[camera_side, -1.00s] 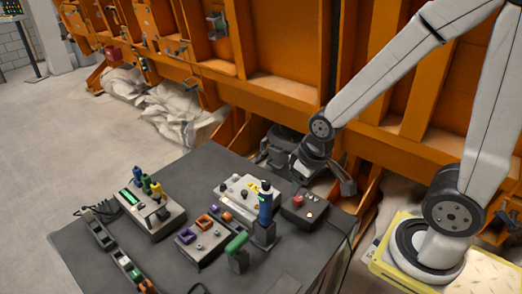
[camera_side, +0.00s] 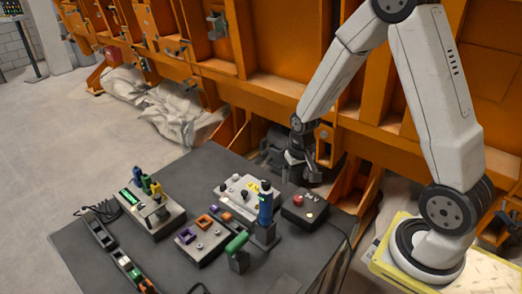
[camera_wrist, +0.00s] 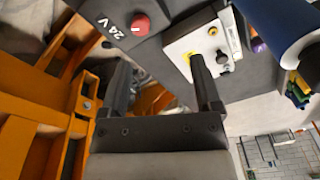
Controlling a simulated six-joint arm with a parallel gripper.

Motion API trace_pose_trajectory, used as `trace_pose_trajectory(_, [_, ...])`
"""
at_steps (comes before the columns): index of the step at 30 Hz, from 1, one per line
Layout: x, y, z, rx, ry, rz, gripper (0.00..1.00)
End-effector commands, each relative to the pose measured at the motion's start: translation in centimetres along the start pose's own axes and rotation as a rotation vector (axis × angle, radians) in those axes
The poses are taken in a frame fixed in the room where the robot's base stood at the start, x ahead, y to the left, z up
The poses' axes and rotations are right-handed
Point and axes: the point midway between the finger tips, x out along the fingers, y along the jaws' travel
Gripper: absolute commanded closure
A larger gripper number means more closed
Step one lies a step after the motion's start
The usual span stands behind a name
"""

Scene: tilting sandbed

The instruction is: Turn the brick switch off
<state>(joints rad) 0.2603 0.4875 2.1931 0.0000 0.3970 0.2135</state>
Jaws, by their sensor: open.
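A dark power brick (camera_side: 316,213) marked "24 V" sits at the right edge of the grey table. It carries a round red switch knob (camera_side: 298,200). In the wrist view the brick (camera_wrist: 94,12) and its red knob (camera_wrist: 141,24) show at the top, beyond the fingers. I cannot tell whether the switch is on or off. My gripper (camera_side: 299,178) points down just behind the brick in the side view. In the wrist view my gripper (camera_wrist: 158,72) is open, with nothing between its two fingers. It appears apart from the knob.
A pale control box (camera_side: 230,186) with small knobs stands left of the brick. A tall blue-handled tool (camera_side: 265,207) stands close in front. A green-handled tool (camera_side: 237,244) and other boxes lie further left. Orange framework (camera_side: 270,92) rises behind the table.

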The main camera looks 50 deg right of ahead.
Motion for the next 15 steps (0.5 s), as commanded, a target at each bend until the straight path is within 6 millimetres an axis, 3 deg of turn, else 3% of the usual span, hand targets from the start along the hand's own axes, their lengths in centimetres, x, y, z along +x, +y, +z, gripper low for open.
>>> trace_pose_trajectory(7, [3.7, 2.7, -1.9, 0.143, -0.051, 0.016, 0.19])
trace_pose_trajectory(15, [4.6, 3.4, -2.4, 0.183, -0.062, 0.019, 0.19])
